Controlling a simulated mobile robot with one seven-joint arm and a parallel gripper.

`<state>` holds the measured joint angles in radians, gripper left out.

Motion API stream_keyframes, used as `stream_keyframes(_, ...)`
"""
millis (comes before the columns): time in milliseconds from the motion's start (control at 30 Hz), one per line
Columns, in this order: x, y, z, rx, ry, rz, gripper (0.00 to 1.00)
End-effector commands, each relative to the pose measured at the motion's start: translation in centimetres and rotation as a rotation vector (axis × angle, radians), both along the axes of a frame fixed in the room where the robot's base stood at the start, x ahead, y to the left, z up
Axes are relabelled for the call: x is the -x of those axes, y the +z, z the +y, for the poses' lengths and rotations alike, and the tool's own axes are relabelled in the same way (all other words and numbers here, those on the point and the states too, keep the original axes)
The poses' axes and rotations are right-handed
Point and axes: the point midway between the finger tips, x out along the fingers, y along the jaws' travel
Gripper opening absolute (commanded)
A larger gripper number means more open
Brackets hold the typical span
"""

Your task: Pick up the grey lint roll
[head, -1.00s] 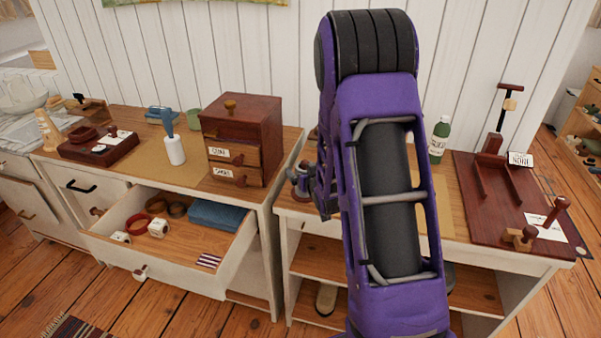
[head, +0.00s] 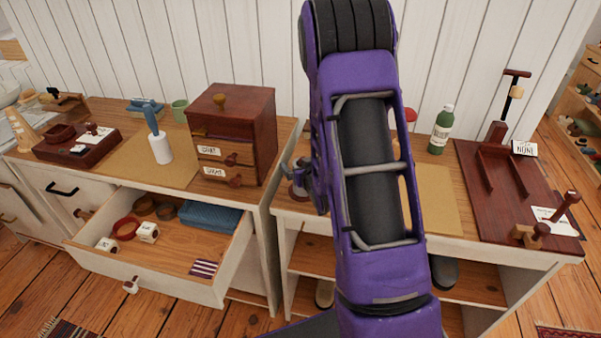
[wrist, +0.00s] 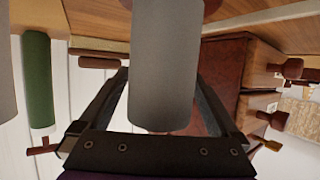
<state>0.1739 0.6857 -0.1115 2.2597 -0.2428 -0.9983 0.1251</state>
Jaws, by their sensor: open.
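A grey cylinder (wrist: 165,60), which looks like the grey lint roll, fills the middle of the wrist view. My gripper (wrist: 163,78) is open, with one finger at each side of it. I cannot tell whether it lies between the fingertips or just beyond them. A reddish part shows behind its upper end.
A dark red drawer chest (head: 232,135) stands left of my arm and a green bottle (head: 441,130) right of it. A dark red tray (head: 505,205) lies far right. A white roller with a blue handle (head: 160,147) stands on the left dresser, above an open drawer (head: 150,285).

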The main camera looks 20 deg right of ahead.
Motion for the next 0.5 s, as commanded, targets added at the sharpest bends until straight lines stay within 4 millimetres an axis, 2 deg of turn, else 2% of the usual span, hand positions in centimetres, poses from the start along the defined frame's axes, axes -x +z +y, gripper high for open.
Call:
stream_keyframes(167,0.01,0.0,-0.01,0.0,0.0,0.0,0.96)
stream_keyframes(500,-0.01,0.03,0.0,0.0,0.0,0.0,0.35)
